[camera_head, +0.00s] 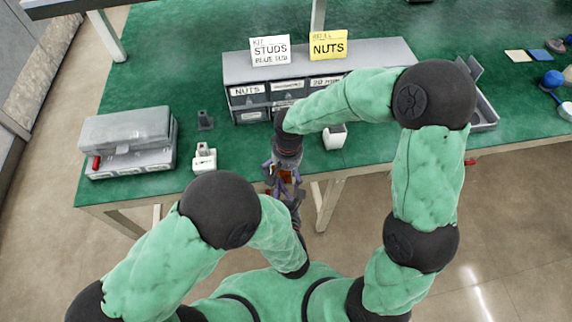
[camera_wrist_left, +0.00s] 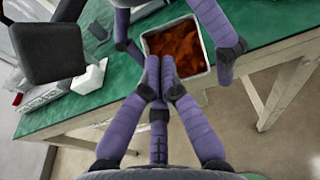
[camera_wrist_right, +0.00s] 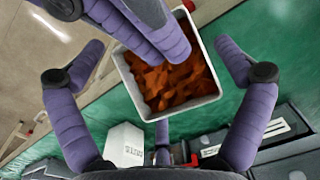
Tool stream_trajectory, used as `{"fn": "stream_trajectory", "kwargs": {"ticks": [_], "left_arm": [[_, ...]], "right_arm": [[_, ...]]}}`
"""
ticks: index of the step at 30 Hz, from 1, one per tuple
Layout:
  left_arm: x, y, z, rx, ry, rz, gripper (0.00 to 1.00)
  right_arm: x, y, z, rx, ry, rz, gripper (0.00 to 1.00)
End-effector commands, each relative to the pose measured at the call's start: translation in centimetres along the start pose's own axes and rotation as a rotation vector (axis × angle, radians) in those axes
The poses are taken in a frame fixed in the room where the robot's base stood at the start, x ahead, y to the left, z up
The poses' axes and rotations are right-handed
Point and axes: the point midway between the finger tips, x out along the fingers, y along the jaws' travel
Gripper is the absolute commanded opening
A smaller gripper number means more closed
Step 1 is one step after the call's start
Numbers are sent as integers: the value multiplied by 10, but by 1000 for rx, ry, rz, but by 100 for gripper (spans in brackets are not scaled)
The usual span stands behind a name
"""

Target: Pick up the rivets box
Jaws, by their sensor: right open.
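The rivets box, a pale open box with copper-brown pieces inside, is in the air before the table's front edge. It is small and partly hidden in the head view (camera_head: 286,178), and clearer in the left wrist view (camera_wrist_left: 192,81) and right wrist view (camera_wrist_right: 186,108). My left gripper (camera_wrist_left: 160,65) has its purple fingers closed together at the box's near wall. My right gripper (camera_wrist_right: 157,55) has its fingers spread around the box; its fingertips look apart from the walls. In the head view, the arms and fingers hide most of the contact.
A grey tray (camera_head: 486,112) sits at right.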

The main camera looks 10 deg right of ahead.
Motion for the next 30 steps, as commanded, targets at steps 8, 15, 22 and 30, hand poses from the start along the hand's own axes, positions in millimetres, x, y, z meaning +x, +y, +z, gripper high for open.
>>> {"fn": "stream_trajectory", "kwargs": {"ticks": [8,15,22,30], "left_arm": [[0,2,-6,6,16,2,0],[0,2,-6,6,16,2,0],[0,2,-6,6,15,2,0],[-2,1,8,3,11,2,0]], "right_arm": [[7,0,0,0,0,-1,100],[6,0,0,0,0,-1,72],[6,0,0,0,0,0,40],[7,0,0,0,0,0,40]]}}
